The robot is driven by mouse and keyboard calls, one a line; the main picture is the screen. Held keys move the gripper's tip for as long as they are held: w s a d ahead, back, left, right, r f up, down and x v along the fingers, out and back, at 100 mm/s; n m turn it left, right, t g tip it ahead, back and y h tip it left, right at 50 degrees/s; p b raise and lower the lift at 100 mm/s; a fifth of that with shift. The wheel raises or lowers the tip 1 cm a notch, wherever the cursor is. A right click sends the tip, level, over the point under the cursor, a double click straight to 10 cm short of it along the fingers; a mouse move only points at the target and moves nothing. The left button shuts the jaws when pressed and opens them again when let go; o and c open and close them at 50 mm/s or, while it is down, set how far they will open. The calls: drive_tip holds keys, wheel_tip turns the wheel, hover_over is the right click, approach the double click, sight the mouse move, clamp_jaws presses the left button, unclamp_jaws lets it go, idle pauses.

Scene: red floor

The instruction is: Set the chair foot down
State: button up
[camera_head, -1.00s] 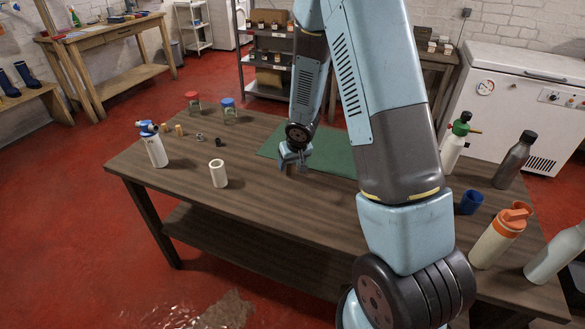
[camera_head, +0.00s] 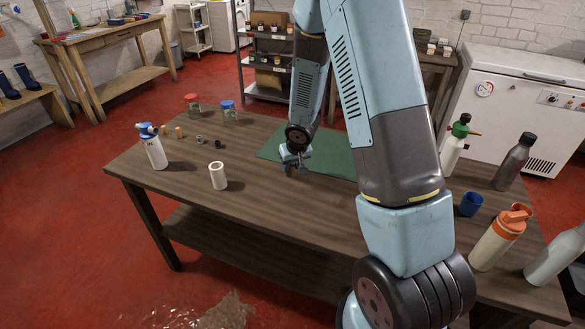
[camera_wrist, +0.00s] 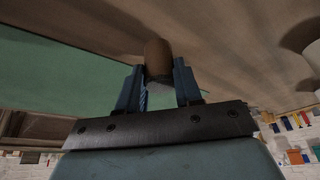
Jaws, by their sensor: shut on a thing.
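The chair foot (camera_wrist: 158,58) is a brown, rounded cylinder. It sits between the two blue fingertips of my gripper (camera_wrist: 159,75) in the wrist view, and the gripper is shut on it. In the head view my gripper (camera_head: 294,163) points down just above the wooden table (camera_head: 270,205), by the left edge of the green mat (camera_head: 335,155). There the chair foot is mostly hidden by the fingers. I cannot tell whether it touches the table.
A white cylinder (camera_head: 218,176) stands left of my gripper. A spray bottle (camera_head: 154,148), two lidded jars (camera_head: 228,110) and small parts (camera_head: 217,144) stand farther left. Bottles (camera_head: 498,240) and a blue cup (camera_head: 470,204) stand at the right. The table's front middle is clear.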

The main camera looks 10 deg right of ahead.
drive_tip(key=shift+r, duration=0.1)
drive_tip(key=shift+r, duration=0.75)
drive_tip(key=s+d+r, duration=0.1)
drive_tip(key=s+r, duration=1)
drive_tip(key=s, duration=0.2)
drive_tip(key=shift+s+r, duration=0.15)
drive_tip(key=shift+s, duration=0.25)
